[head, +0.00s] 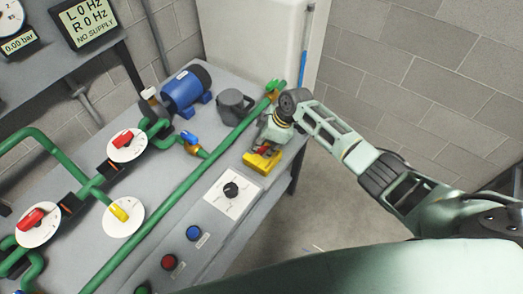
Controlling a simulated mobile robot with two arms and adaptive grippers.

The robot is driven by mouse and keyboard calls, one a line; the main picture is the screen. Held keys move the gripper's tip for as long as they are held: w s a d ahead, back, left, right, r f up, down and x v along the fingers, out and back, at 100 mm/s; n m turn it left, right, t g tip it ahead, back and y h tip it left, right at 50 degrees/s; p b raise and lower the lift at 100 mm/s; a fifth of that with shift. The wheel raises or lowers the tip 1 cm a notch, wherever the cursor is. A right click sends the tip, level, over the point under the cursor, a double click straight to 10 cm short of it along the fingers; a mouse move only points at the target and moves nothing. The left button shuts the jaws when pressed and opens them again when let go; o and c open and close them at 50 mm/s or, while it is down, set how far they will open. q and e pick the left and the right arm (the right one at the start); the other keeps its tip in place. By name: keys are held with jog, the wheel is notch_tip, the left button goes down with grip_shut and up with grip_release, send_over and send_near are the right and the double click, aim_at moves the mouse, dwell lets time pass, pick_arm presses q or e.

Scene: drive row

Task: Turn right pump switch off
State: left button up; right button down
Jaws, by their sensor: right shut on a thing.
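A yellow switch box (258,166) with a red switch handle (262,151) sits on the right part of the grey bench. My right gripper (268,147) reaches down over it from the right, and its fingers are shut on the red handle. The gripper covers part of the handle, so its exact angle is hard to tell. A black rotary knob (231,189) on a white plate is nearer, left of the yellow box. I cannot read labels that tell which switch is the right pump's. My left gripper is not in view.
A display (86,24) reads L 0 Hz, R 0 Hz, NO SUPPLY; a gauge beside it reads 0.00 bar. Green pipes (64,160) with red, yellow and blue valve handles cross the bench. A blue motor (184,88) stands behind. Open floor (340,215) lies right.

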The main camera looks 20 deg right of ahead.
jog(key=n+g+b, duration=0.1)
jog(key=n+b, duration=0.3)
jog(key=b, duration=0.1)
jog(key=n+g+b, duration=0.2)
jog(key=n+b, duration=0.3)
jog(key=shift+f, duration=0.2)
jog(key=shift+s+r+n+g+h+b, duration=0.15)
jog(key=shift+n+g+b, duration=0.25)
jog(key=shift+n+b, duration=0.45)
jog(key=shift+s+n+g+h+b, duration=0.15)
jog(key=shift+n+g+b, duration=0.25)
jog(key=shift+n+b, duration=0.45)
jog(key=shift+w, duration=0.1)
jog(key=c, duration=1.6)
grip_release()
jog(key=shift+o, duration=0.2)
jog(key=v, duration=1.2)
